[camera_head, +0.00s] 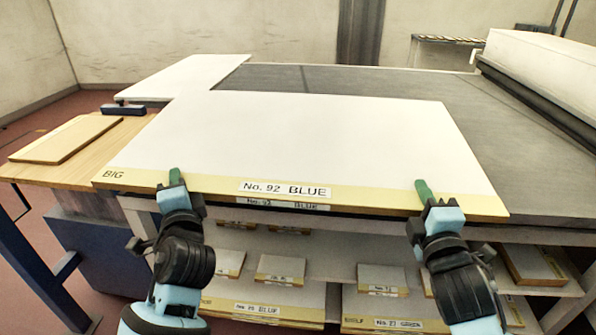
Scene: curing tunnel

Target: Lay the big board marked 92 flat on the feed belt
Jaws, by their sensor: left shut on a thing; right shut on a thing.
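The big white board (310,135) has a yellow front strip marked "BIG" and "No. 92 BLUE". It spans the front of the dark grey feed belt (500,150), roughly level, with its front edge overhanging towards me. I cannot tell whether its far part rests on the belt. My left gripper (174,182) is shut on the board's front edge near its left end. My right gripper (425,193) is shut on the same edge towards the right end. Green fingertips show above the board; the lower fingers are hidden.
Another white board (185,76) lies at the back left. A wooden table (40,172) at left holds a small wooden board (68,138). A white machine housing with a dark roller (540,105) bounds the belt at right. Shelves with labelled boards (265,308) lie below.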

